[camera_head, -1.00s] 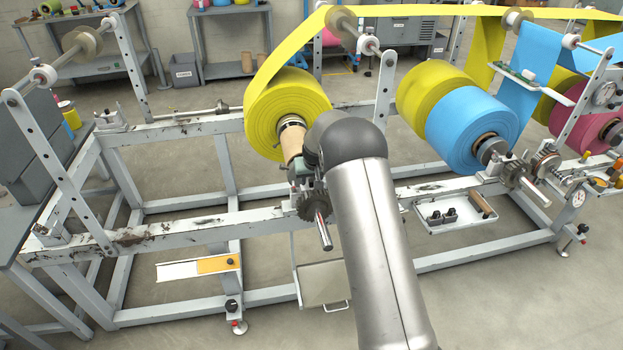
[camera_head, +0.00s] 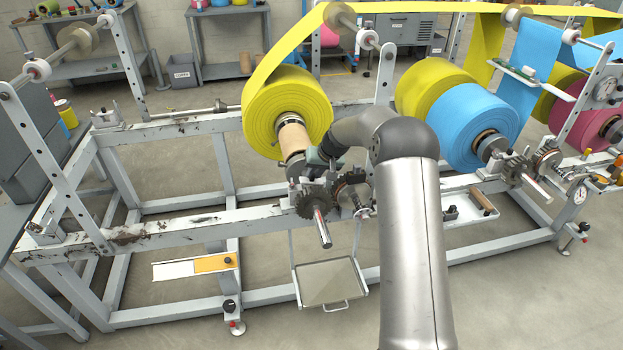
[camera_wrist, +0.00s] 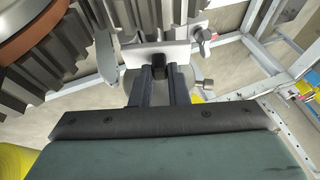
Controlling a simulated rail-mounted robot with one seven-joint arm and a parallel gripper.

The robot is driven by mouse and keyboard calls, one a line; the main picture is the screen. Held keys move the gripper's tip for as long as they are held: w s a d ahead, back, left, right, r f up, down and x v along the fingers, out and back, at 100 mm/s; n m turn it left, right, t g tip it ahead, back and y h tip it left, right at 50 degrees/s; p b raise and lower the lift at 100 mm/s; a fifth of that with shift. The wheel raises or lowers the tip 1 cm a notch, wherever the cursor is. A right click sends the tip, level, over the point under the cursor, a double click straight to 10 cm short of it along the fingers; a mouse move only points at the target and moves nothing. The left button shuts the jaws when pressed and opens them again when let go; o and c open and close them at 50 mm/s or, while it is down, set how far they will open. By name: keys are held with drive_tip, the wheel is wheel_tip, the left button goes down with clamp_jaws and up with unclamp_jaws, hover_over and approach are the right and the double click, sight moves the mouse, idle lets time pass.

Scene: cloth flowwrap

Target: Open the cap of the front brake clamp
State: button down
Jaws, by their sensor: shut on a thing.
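In the wrist view my gripper (camera_wrist: 159,88) is shut on a small dark block (camera_wrist: 158,65) between its fingertips. A pale metal plate (camera_wrist: 180,56), seemingly part of the brake clamp, lies just behind that block. I cannot tell whether the cap is lifted or seated. A wing-shaped screw (camera_wrist: 203,38) shows at the plate's right. In the head view my gripper's greenish body (camera_head: 319,158) is low beside the toothed gear (camera_head: 314,202) and the roll's shaft. My arm hides most of the clamp there, and the fingertips cannot be seen.
The yellow roll (camera_head: 288,112) on its cardboard core (camera_head: 293,139) stands just behind my gripper. Toothed gears (camera_wrist: 60,50) fill the upper left of the wrist view, close to the fingers. The grey frame rail (camera_head: 170,232) runs left. A tray (camera_head: 331,282) hangs below.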

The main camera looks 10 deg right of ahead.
drive_tip(key=shift+d+y, duration=0.35)
drive_tip(key=shift+y, duration=0.35)
drive_tip(key=c, duration=1.4)
unclamp_jaws()
drive_tip(key=shift+r, duration=0.1)
drive_tip(key=shift+r, duration=0.1)
drive_tip(key=v, duration=1.7)
drive_tip(key=shift+r, duration=0.15)
